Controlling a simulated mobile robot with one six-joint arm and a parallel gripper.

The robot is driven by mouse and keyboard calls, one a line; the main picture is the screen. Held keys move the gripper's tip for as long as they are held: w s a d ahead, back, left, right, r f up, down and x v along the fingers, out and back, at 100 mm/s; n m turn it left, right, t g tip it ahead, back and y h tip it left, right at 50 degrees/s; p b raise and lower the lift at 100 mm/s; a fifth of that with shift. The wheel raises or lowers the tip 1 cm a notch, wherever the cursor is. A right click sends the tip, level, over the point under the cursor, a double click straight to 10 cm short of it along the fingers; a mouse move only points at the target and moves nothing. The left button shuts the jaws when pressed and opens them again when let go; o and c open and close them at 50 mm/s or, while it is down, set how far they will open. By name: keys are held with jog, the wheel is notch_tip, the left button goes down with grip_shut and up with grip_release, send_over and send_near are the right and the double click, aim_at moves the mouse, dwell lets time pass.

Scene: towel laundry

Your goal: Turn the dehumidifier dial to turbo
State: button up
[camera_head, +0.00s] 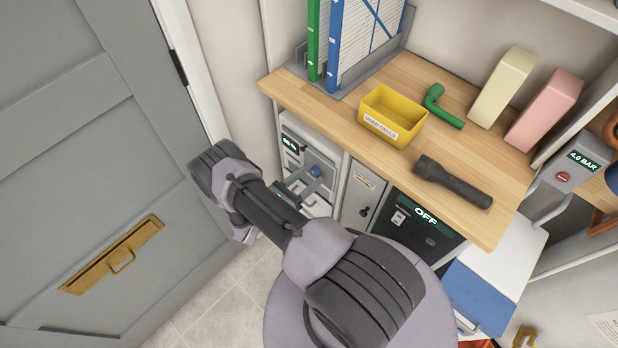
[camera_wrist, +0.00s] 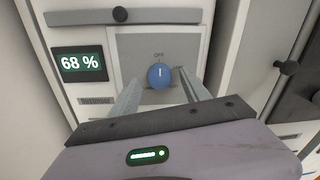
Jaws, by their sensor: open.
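The dehumidifier (camera_head: 306,150) is a white unit under the wooden counter, with a display that reads 68 % in the wrist view (camera_wrist: 80,64). Its blue round dial (camera_wrist: 160,76) sits on a grey panel; a white mark on it points up toward the label OFF. Other labels around the dial are too small or hidden to read. The dial also shows in the head view (camera_head: 316,171). My gripper (camera_wrist: 158,92) is open, with one finger to each side of the dial and slightly below it. I cannot tell whether the fingers touch the panel.
On the wooden counter (camera_head: 455,85) are a yellow box (camera_head: 392,114) labelled USED CELLS, a green bent pipe (camera_head: 440,106), a black flashlight (camera_head: 452,181) and binders (camera_head: 350,40). A cabinet with a knob (camera_head: 361,195) and a black unit reading OFF (camera_head: 418,222) stand to the right. A grey door (camera_head: 90,130) is at left.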

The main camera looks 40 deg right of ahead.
jog(key=shift+d, duration=0.25)
grip_shut()
